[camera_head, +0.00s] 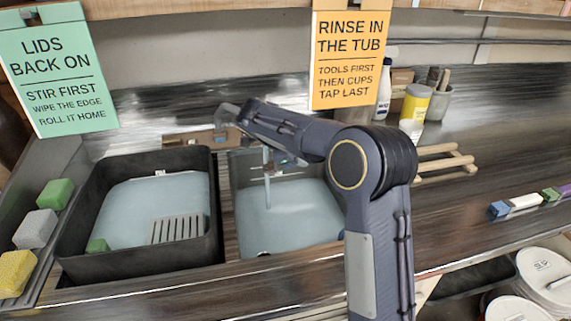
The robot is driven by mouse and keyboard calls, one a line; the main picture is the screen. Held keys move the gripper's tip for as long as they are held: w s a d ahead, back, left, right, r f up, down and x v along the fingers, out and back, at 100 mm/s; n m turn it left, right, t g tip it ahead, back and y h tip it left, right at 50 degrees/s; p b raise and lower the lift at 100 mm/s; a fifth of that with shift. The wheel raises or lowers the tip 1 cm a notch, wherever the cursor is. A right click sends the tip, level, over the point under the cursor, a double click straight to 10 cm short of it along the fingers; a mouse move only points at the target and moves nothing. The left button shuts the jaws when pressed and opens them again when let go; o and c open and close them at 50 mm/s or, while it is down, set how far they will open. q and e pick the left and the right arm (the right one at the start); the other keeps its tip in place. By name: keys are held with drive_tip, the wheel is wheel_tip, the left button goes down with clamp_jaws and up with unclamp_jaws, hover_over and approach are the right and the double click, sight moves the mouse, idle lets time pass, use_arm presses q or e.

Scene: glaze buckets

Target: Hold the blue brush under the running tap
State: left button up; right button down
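A thin stream of water (267,188) falls into the right-hand tub (237,215), which holds pale blue water. The tap's outlet is largely hidden behind my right arm. That arm rises from the bottom, bends at a large round joint and reaches left over the tub. My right gripper's fingers cannot be made out, nor whether they hold anything. A small blue-ended piece (499,209) lies on the counter's right side; I cannot tell whether it is the blue brush. No other blue brush is clearly visible. My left gripper is not in view.
A dark tub (68,225) with water, a grey grate (177,229) and a green sponge (97,245) stands left. Several sponges line the far left edge. A wooden rack (445,160), bottle (384,97) and yellow jar (416,103) stand right. White buckets (545,275) are lower right.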

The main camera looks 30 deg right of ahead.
drive_tip(key=s+a+b, duration=0.5)
drive_tip(key=s+b, duration=0.1)
drive_tip(key=shift+s, duration=0.15)
idle(0.7)
idle(1.1)
drive_tip(key=s+a+r, duration=0.3)
drive_tip(key=s+r, duration=0.1)
drive_tip(key=shift+b, duration=0.3)
idle(1.0)
